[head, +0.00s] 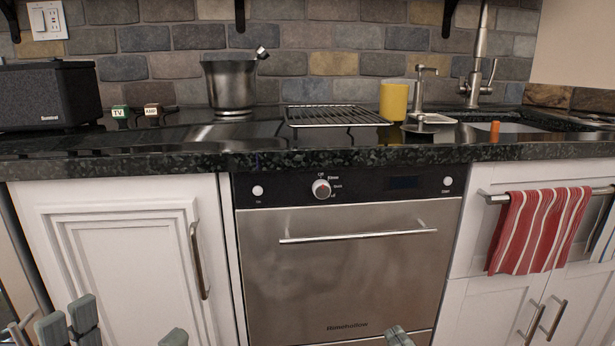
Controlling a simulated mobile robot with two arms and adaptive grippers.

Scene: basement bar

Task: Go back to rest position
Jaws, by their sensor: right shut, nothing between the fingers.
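My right gripper (398,336) shows only as a small grey tip at the bottom edge, right of centre, in front of the dishwasher (340,265). It is shut with nothing in it. Grey finger parts of my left gripper (70,321) show at the bottom left corner, in front of the white cabinet (120,250). Another small grey tip shows at the bottom edge to the right of them. Most of both grippers and arms is cut off below the picture, and the left one's opening cannot be judged. Both grippers appear low, below the counter's edge.
The dark counter (300,158) holds a black speaker (45,95), a metal pot (230,85), a wire rack (335,115) and a yellow cup (394,101). A sink with a tap (477,80) is at right. A striped red towel (538,230) hangs from a rail.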

